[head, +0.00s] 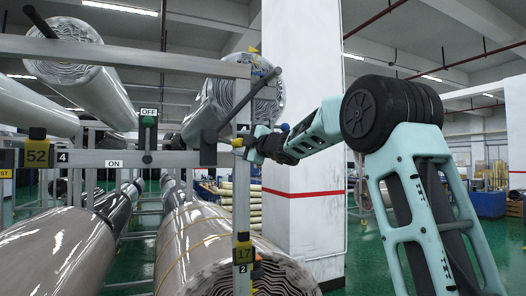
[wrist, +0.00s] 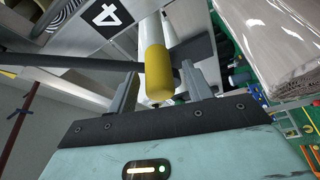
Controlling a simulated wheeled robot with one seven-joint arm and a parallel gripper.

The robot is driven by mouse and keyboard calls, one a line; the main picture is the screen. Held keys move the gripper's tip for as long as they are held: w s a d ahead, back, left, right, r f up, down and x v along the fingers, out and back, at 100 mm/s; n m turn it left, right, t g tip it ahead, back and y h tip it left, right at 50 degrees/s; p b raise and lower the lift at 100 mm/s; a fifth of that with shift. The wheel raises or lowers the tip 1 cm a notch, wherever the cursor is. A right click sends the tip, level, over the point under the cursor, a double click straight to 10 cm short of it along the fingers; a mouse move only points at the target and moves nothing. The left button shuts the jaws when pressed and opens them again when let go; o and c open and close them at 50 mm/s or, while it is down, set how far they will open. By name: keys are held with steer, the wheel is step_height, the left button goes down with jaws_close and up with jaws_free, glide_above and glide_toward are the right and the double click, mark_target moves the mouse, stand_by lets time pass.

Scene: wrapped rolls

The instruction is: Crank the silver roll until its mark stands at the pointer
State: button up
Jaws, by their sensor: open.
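The silver roll (head: 212,108) lies in the rack left of the white pillar, its layered end facing me. A dark crank bar (head: 262,88) slants across that end. A small yellow piece (head: 253,50) sits at the roll's top edge; I cannot tell if it is the pointer or the mark. My gripper (head: 246,146) is at the crank's lower end, by a yellow handle (head: 238,142). In the wrist view, the yellow handle (wrist: 156,75) stands between the two open fingers of my gripper (wrist: 158,88). I cannot tell whether either finger touches it.
A lever with a green knob (head: 148,121) stands between OFF and ON plates. Other wrapped rolls lie upper left (head: 85,75) and below (head: 210,250). The white pillar (head: 300,100) stands behind my arm.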

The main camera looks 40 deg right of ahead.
steer(key=s+d+f+b, duration=0.1)
steer(key=s+b, duration=0.4)
steer(key=s, duration=0.9)
steer(key=shift+d+f, duration=0.2)
steer(key=shift+f, duration=0.1)
